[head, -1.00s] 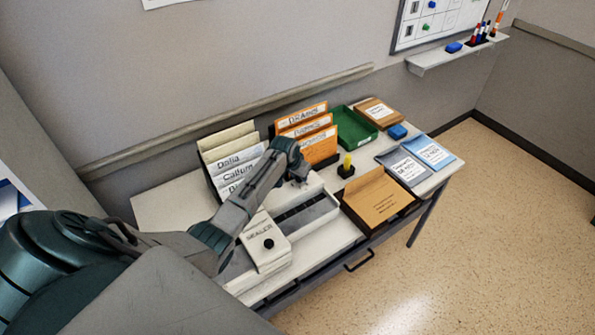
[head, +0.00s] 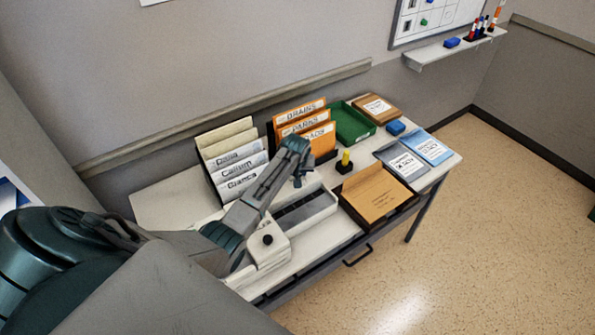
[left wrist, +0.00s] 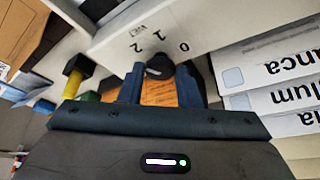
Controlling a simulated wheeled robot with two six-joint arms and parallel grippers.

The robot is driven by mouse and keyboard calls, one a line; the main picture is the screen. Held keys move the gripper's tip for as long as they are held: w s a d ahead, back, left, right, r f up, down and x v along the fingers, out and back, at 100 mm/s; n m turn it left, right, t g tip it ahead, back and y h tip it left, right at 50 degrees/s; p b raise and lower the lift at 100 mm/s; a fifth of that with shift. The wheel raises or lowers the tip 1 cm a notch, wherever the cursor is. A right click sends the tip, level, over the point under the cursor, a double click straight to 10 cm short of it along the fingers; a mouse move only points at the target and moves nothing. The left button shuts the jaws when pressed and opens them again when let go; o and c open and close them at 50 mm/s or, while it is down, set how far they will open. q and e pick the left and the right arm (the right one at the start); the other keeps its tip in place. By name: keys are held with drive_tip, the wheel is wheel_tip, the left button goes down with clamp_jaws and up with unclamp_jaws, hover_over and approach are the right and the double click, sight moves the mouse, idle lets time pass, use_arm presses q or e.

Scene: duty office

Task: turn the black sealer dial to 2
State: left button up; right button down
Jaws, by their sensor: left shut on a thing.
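The black sealer dial (left wrist: 158,68) shows in the left wrist view on the white sealer (left wrist: 205,28), with the marks 2, 1 and 0 printed around it. My left gripper (left wrist: 160,76) is shut on the dial, one finger on each side. Which mark the dial points to is not clear. In the head view my left gripper (head: 299,180) is at the back end of the sealer (head: 317,203); the dial is hidden there. A round black knob (head: 268,239) sits on the sealer's front part. My right gripper is not in view.
White folders (head: 240,170) and orange folders (head: 318,137) stand behind the gripper. Bare desk (head: 165,203) shows at left.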

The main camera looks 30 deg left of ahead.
use_arm(q)
drive_tip(key=shift+w+r, duration=0.1)
drive_tip(key=shift+r, duration=0.05)
drive_tip(key=o, duration=1)
drive_tip(key=shift+c, duration=0.2)
drive_tip(key=b+v, duration=0.3)
drive_tip(key=v, duration=0.7)
drive_tip(key=shift+s+r, duration=0.25)
drive_tip(key=shift+r, duration=0.05)
